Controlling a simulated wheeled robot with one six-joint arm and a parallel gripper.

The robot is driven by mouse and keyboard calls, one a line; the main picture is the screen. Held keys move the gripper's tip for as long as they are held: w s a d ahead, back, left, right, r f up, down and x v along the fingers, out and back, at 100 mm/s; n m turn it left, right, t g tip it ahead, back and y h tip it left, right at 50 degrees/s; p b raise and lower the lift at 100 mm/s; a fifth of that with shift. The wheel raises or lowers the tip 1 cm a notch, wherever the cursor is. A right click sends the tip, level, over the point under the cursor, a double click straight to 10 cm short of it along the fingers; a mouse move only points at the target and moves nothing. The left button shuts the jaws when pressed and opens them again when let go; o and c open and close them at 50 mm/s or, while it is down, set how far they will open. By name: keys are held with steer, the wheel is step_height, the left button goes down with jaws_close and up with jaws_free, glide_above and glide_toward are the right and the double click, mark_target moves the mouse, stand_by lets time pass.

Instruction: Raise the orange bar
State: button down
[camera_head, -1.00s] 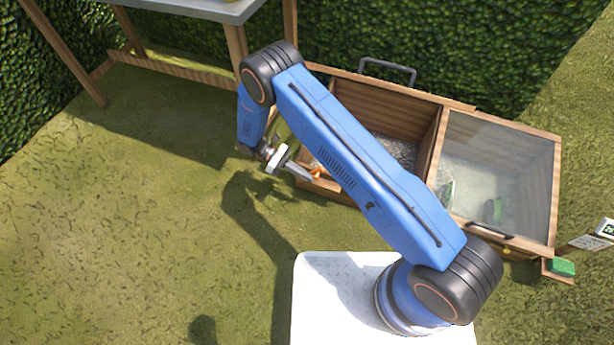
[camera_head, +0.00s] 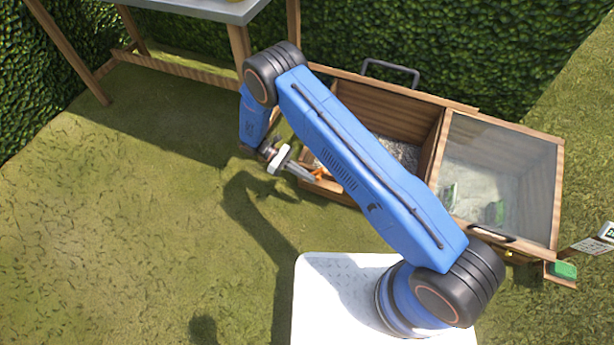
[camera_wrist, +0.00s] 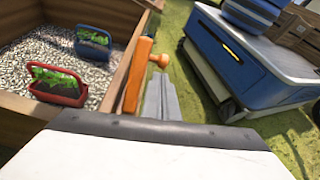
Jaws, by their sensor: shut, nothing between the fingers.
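The orange bar (camera_wrist: 138,75) stands at the outer face of the wooden planter box's front wall in the wrist view, with a small knob on its right side. In the head view only a small orange part (camera_head: 319,174) of it shows, by the box's front left corner. My gripper (camera_wrist: 162,80) is shut and empty, its fingers just right of the bar in the wrist view. In the head view my gripper (camera_head: 306,174) is close to the bar. I cannot tell whether they touch.
The open box (camera_head: 390,103) holds gravel, with a red basket (camera_wrist: 57,87) and a blue basket (camera_wrist: 92,41) of plants inside. A glass lid (camera_head: 499,170) covers its right half. A table (camera_head: 205,8) stands at the back left. Grass at left is clear.

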steer(key=shift+r, duration=0.1)
stand_by(0.4)
steer(key=shift+r, duration=0.7)
steer(key=shift+f, duration=0.1)
